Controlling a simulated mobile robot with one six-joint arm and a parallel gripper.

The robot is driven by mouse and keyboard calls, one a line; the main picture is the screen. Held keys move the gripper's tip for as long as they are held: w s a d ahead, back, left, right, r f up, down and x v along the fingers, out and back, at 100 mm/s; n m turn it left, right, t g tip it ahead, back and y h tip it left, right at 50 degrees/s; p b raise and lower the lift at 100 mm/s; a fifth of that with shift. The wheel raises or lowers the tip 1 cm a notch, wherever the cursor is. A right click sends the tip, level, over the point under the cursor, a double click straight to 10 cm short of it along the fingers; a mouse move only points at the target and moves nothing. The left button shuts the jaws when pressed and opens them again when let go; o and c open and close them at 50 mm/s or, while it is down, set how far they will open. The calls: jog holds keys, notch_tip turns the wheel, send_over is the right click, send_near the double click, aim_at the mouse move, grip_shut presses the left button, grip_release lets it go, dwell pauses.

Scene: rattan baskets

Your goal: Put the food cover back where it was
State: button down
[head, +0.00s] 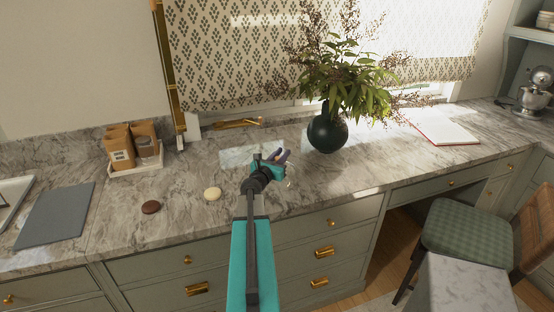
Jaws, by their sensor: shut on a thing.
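My gripper (281,156) is over the grey marble counter, left of the dark vase. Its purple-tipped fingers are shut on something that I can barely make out. It may be a clear food cover, as only a faint pale glint shows just below the fingers. No opaque food cover shows on the counter. A dark brown round piece (151,207) and a cream round piece (212,194) lie on the counter to the left of my gripper.
A dark round vase (327,132) with leafy branches stands close to the right of my gripper. An open book (440,127) lies further right. A tray (137,170) with paper bags and a grey board (55,215) are at the left. A stool (470,232) stands at lower right.

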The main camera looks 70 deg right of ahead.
jog(key=shift+w+d, duration=0.1)
jog(key=shift+w, duration=0.05)
jog(key=shift+w+d, duration=0.4)
jog(key=shift+d, duration=0.15)
jog(key=f, duration=0.1)
jog(key=f+b, duration=0.1)
jog(key=f, duration=0.1)
jog(key=shift+s+a+f+b, duration=0.1)
jog(key=shift+s+f+b, duration=0.05)
jog(key=shift+s+b, duration=0.15)
jog(key=shift+w+a+f, duration=0.1)
jog(key=shift+w+f, duration=0.05)
jog(key=shift+w, duration=0.25)
jog(key=shift+f, duration=0.1)
jog(key=c, duration=1.6)
grip_release()
jog(key=shift+s, duration=0.1)
jog(key=shift+o, duration=0.2)
